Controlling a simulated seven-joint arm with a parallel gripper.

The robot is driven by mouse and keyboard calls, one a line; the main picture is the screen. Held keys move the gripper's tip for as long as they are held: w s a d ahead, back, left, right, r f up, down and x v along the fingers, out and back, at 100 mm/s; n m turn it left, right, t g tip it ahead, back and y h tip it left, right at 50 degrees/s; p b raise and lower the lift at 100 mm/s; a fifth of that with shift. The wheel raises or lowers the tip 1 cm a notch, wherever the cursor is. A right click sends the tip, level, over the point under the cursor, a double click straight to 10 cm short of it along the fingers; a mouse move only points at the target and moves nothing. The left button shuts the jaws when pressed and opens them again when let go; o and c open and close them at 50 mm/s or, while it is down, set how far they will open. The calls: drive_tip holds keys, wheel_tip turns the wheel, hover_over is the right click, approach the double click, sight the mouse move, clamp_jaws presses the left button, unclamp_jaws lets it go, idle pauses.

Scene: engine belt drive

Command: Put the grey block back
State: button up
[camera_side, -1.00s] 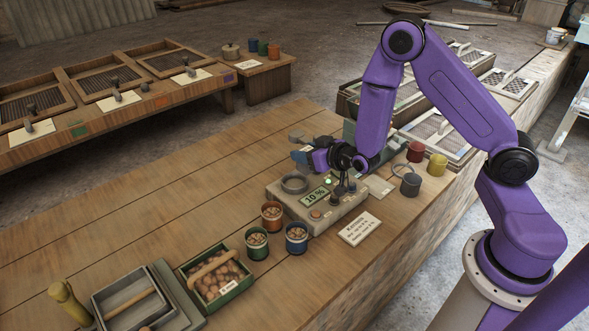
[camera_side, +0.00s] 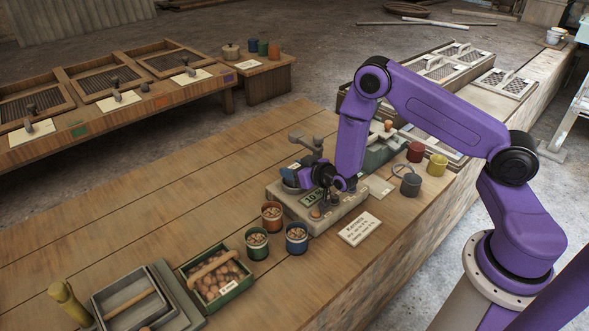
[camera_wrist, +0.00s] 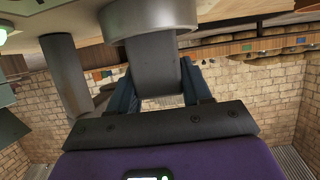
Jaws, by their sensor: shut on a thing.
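The grey block (camera_wrist: 154,65) is between the two dark blue fingers of my gripper (camera_wrist: 160,88) in the wrist view. My gripper is shut on it. Its far end meets a light grey ring (camera_wrist: 148,20); I cannot tell how far it sits inside. In the side view my gripper (camera_side: 291,177) is over the left part of a beige meter box (camera_side: 347,207) with a partly covered display (camera_side: 312,199). My gripper largely hides the ring and the block there.
Red (camera_side: 272,215), green (camera_side: 257,243) and blue (camera_side: 296,238) cups stand in front of the meter, beside a white card (camera_side: 359,229). A grey cup (camera_side: 411,184), red pot (camera_side: 415,152) and yellow pot (camera_side: 437,164) stand to its right.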

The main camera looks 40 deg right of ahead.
drive_tip(key=shift+f, duration=0.1)
drive_tip(key=o, duration=1.2)
drive_tip(key=shift+o, duration=0.2)
drive_tip(key=v, duration=1.7)
drive_tip(key=shift+d+r, duration=0.15)
drive_tip(key=shift+r, duration=0.2)
